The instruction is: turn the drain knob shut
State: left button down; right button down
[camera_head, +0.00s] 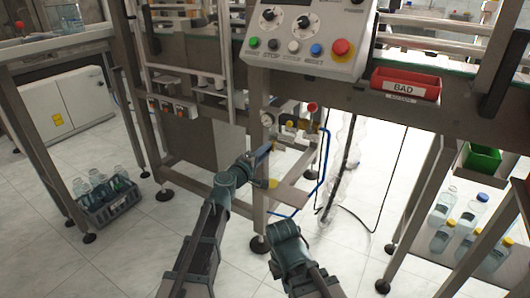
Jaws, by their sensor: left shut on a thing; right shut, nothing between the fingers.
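An air unit hangs on the frame post under the control panel, with a round gauge (267,119), a red knob (311,107) and a yellow part (289,126). My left gripper (263,151) reaches up to the space just below the gauge and is shut on a small part there, which looks like the drain knob. The fingers hide most of this knob, so its turn angle cannot be read. My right gripper (284,231) is low in front of the post, shut and empty, apart from the unit.
A blue hose (324,170) loops down right of the unit. A yellow round part (272,184) is just below my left gripper. A bottle crate (110,204) stands on the floor left.

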pick_arm(q)
jog(key=c, duration=0.6)
grip_release()
jog(key=v, duration=1.4)
